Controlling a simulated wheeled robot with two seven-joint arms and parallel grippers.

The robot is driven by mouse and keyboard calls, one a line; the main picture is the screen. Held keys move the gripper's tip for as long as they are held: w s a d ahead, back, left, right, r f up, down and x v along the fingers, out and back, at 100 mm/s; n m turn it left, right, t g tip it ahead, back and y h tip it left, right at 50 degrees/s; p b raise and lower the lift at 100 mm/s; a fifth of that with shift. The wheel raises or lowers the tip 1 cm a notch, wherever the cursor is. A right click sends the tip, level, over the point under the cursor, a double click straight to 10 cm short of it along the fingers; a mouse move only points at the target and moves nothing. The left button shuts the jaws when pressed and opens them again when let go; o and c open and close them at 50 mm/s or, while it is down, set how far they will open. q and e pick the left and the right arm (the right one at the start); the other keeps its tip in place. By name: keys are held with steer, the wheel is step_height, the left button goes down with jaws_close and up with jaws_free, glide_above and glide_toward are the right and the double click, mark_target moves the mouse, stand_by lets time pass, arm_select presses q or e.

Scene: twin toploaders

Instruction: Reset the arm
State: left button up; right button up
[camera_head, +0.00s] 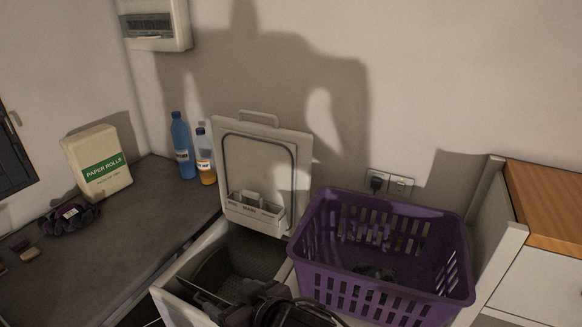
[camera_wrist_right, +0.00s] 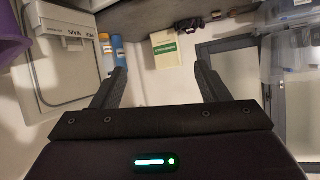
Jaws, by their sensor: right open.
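My right gripper (camera_head: 268,300) shows at the bottom of the head view, dark and partly cut off by the edge, in front of the open toploader (camera_head: 170,300). In the right wrist view its two dark fingers (camera_wrist_right: 162,82) are spread wide, with nothing between them. The toploader's lid (camera_head: 265,170) stands raised against the wall, and its drum opening (camera_head: 235,265) shows below. The lid also shows in the right wrist view (camera_wrist_right: 62,55). My left gripper is not in view.
A purple basket (camera_head: 380,284) with a dark item (camera_head: 376,273) inside stands right of the opening. A wood-topped cabinet (camera_head: 545,205) stands right.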

steer(key=s+d+f+m+h, duration=0.1)
steer(key=d+f+m+h, duration=0.15)
steer(key=d, duration=0.55)
steer(key=s+d+f+m+h, duration=0.1)
steer(key=d+f+m+h, duration=0.2)
steer(key=d, duration=0.5)
steer(key=s+d+f+g+h, duration=0.3)
steer(key=s+d+f+g, duration=0.3)
steer(key=s+d, duration=0.6)
steer(key=s+d+f+b+x, duration=0.1)
steer(key=s+b+x, duration=0.2)
steer(key=x, duration=1)
steer(key=s+d+b+x, duration=0.1)
steer(key=s+b+x, duration=0.1)
steer(key=x, duration=1.1)
steer(key=s+d+f+b+x, duration=0.1)
steer(key=s+b+x, duration=0.2)
steer(key=x, duration=1)
steer(key=s+d+f+b, duration=0.2)
steer(key=s+f+b, duration=0.1)
steer(key=s+f, duration=0.6)
steer(key=s+d+f+g+b, duration=0.1)
steer(key=s+d+f+b, duration=0.1)
steer(key=s+f, duration=0.8)
step_height(320, 180, down, 4)
steer(key=shift+s+r+b, duration=0.2)
steer(key=shift+s+b, duration=0.05)
steer(key=shift+b, duration=0.2)
steer(key=shift+h, duration=0.25)
